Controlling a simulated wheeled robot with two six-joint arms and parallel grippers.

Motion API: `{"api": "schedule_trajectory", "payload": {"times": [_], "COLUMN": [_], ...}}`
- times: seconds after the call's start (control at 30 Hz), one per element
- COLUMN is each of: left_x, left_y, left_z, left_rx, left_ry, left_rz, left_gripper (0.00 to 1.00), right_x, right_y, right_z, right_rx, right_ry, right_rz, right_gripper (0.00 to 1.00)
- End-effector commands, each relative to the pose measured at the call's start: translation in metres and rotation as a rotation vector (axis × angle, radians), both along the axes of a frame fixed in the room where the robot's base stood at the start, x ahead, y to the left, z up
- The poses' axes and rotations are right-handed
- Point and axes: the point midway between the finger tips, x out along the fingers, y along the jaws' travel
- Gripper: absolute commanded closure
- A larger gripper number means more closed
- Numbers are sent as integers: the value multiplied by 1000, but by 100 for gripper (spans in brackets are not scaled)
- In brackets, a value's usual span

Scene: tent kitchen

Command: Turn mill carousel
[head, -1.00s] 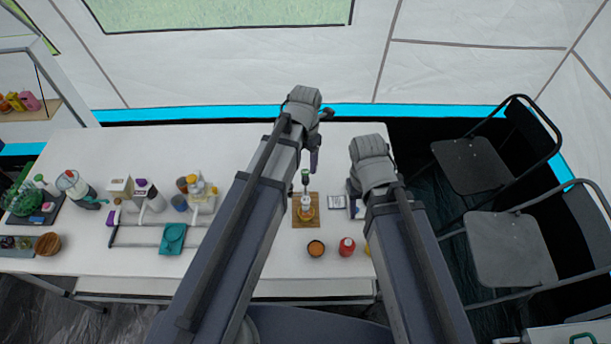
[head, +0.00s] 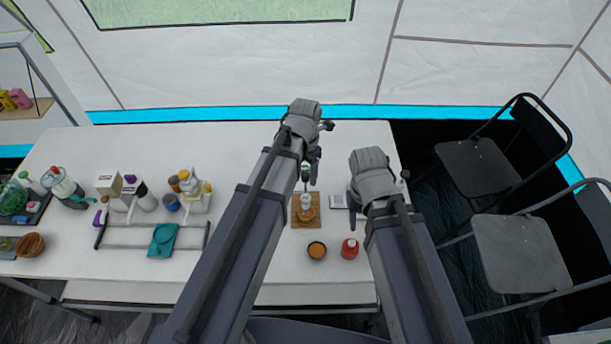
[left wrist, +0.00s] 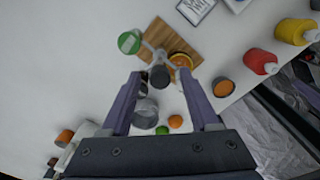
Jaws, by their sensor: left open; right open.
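In the left wrist view the carousel shows a round green top (left wrist: 129,42), a dark round top (left wrist: 159,77) and an orange part (left wrist: 181,61) over the board (left wrist: 166,35). My left gripper (head: 312,172) is open above the carousel's far side; its fingers spread on either side of the dark top.
A white framed card (head: 338,201) lies right of the board. An orange bowl (head: 317,250) and a red bottle (head: 350,248) stand in front. Bottles, a teal item (head: 163,240) and a rail frame fill the left side. Folding chairs (head: 515,250) stand at the right.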

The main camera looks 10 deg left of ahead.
Motion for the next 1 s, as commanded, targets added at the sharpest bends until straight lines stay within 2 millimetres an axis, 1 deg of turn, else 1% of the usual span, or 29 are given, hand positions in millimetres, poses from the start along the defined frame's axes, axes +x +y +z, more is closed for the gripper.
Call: {"api": "schedule_trajectory", "payload": {"times": [0.17,0.7,1.0], "left_x": [0,0,0], "left_y": [0,0,0], "left_z": [1,1,1], "left_rx": [0,0,0], "left_ry": [0,0,0], "left_rz": [0,0,-2], "left_gripper": [39,100,100], "right_x": [0,0,0], "right_y": [0,0,0], "right_z": [1,1,1], "right_rx": [0,0,0], "right_ry": [0,0,0], "right_rz": [0,0,0], "right_gripper": [50,50,50]}}
